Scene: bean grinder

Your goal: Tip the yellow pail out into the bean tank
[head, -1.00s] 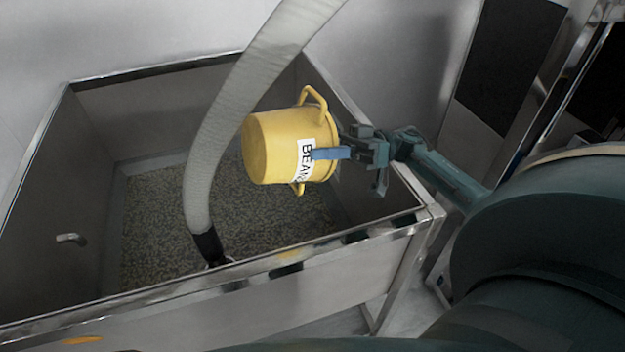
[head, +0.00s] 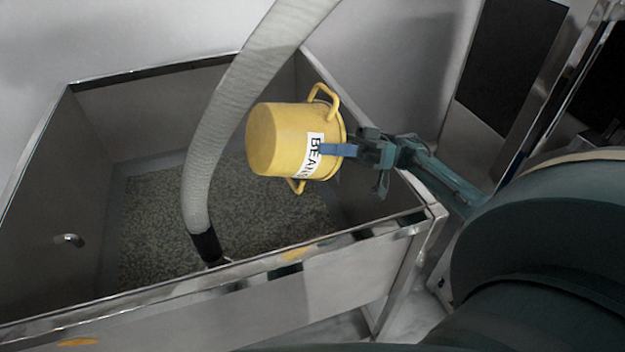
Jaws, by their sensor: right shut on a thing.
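The yellow pail (head: 283,139) is held above the bean tank (head: 290,274), near the tank's right wall. It lies tilted on its side, its closed bottom toward the left and its rim toward the right. Its mouth is turned away from view, so its inside is hidden. A white label with dark letters shows on its side. My right gripper (head: 345,150) is shut on the pail at its rim side, with a blue finger across the label. Pale beans (head: 160,225) cover the tank floor. My left gripper does not show.
A thick grey hose (head: 222,125) comes down from the top into the tank, just left of the pail, with a dark end near the front wall. The tank's metal rim runs under my right arm. A small metal pipe (head: 70,240) sticks out of the left wall.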

